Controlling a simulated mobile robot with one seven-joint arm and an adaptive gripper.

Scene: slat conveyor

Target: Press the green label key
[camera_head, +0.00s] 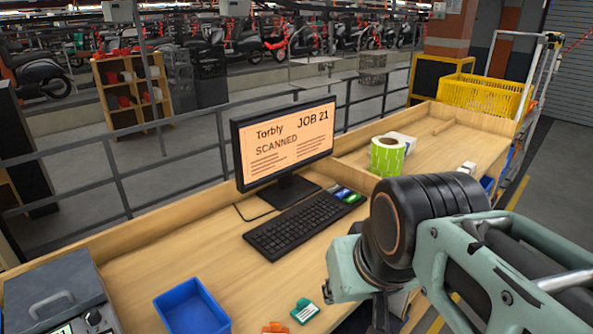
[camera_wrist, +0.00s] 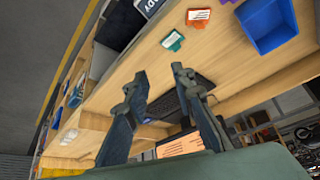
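In the head view a small row of coloured keys (camera_head: 343,193) lies at the right end of the black keyboard (camera_head: 303,224), and a green key (camera_head: 353,198) shows among them. The keyboard is partly seen in the wrist view behind the fingers; the green key cannot be made out there. My gripper (camera_wrist: 160,76) is open in the wrist view, its two dark fingers apart with nothing between them. In the head view my arm covers the lower right and hides the fingers. The monitor (camera_head: 285,143) reads "Torbly JOB 21 SCANNED".
A roll of green labels (camera_head: 387,157) stands beyond the keys. A blue tray (camera_head: 193,307), a green-based card holder (camera_head: 304,311) and an orange one (camera_head: 275,328) are at the near bench edge. A grey device (camera_head: 55,295) sits left. A yellow crate (camera_head: 482,95) is far right.

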